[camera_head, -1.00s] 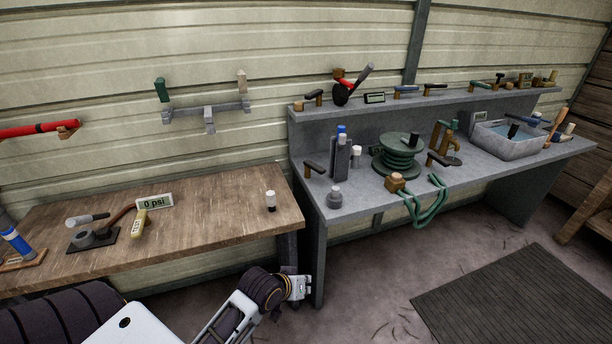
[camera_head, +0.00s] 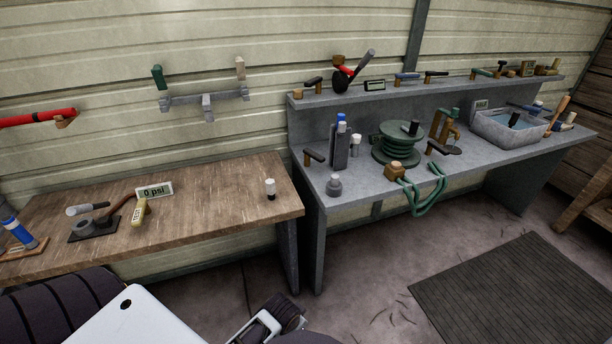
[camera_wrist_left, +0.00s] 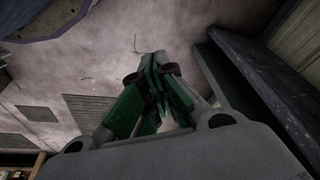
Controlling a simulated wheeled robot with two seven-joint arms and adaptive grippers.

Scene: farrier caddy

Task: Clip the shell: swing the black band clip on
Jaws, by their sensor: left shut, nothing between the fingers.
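I cannot pick out the shell or the black band clip with certainty. A red and black item (camera_head: 345,79) with a grey handle stands on the upper shelf in the head view. A red cylinder (camera_head: 38,118) is on the wall at the far left. My left gripper (camera_wrist_left: 153,76) shows in the left wrist view with its green fingers together and nothing between them. It is over the floor, clear of the bench. Part of an arm of mine shows at the bottom of the head view, its gripper out of frame. My right gripper is not in view.
The wooden bench (camera_head: 200,215) carries a gauge reading 0 psi (camera_head: 155,190) and a small white-capped bottle (camera_head: 270,188). The grey bench (camera_head: 365,192) holds a green hose reel (camera_head: 396,148) and a water basin (camera_head: 500,131). Open floor lies in front, with a dark mat (camera_head: 520,290).

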